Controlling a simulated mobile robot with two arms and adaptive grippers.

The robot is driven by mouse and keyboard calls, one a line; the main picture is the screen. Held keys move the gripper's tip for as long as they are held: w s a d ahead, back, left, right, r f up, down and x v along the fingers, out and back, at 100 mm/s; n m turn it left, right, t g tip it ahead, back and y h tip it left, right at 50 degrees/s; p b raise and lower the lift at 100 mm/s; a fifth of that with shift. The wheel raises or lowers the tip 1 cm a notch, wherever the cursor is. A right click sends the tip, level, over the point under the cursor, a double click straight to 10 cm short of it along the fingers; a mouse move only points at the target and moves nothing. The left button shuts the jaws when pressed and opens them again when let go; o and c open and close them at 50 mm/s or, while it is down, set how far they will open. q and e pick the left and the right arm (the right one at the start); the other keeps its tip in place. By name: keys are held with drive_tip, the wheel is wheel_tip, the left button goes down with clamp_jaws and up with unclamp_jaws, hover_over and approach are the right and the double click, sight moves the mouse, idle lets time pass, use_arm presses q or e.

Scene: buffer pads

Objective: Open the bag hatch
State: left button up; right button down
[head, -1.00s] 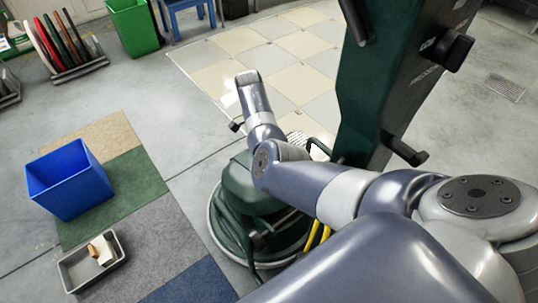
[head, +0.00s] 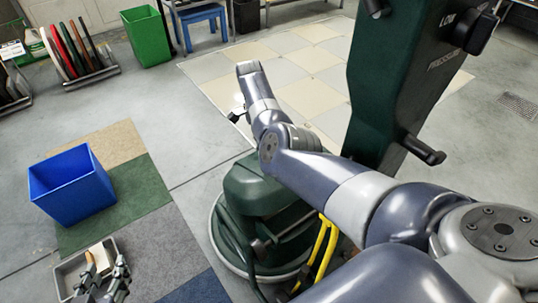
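A dark green floor machine stands at the centre right, with a tall column (head: 395,100) and a round base (head: 252,190). I cannot make out a bag hatch on the parts that show. My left gripper (head: 107,265) is at the bottom left, over or in front of a grey tray (head: 66,271), with its fingers apart and empty as far as I see. My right arm reaches in from the lower right across the machine and hides part of it. A small dark piece shows beside its far end; I cannot tell whether it is the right gripper's fingers.
A blue bin (head: 70,187) stands on coloured mats at the left. A green bin (head: 146,37), a rack of discs (head: 75,50) and a blue stool (head: 201,22) are at the back. Pale tiles (head: 310,95) and grey floor lie open behind the machine.

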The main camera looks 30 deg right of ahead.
drive_tip(key=shift+w+r+b, duration=0.3)
drive_tip(key=shift+w+b, duration=0.35)
drive_tip(key=shift+b, duration=0.1)
use_arm(q)
drive_tip(key=w+d+r+t+h, duration=0.1)
drive_tip(key=w+d+r+t, duration=0.1)
drive_tip(key=r+t, duration=0.3)
drive_tip(key=shift+w+r+h, duration=0.4)
drive_tip(key=shift+w+r, duration=0.45)
drive_tip(key=shift+r, duration=1.2)
use_arm(e)
drive_tip(key=shift+w, duration=0.1)
use_arm(q)
drive_tip(key=shift+d, duration=0.1)
use_arm(e)
drive_tip(key=c, duration=1.7)
unclamp_jaws()
drive_tip(key=shift+o, duration=0.2)
wheel_tip(320, 180, up, 10)
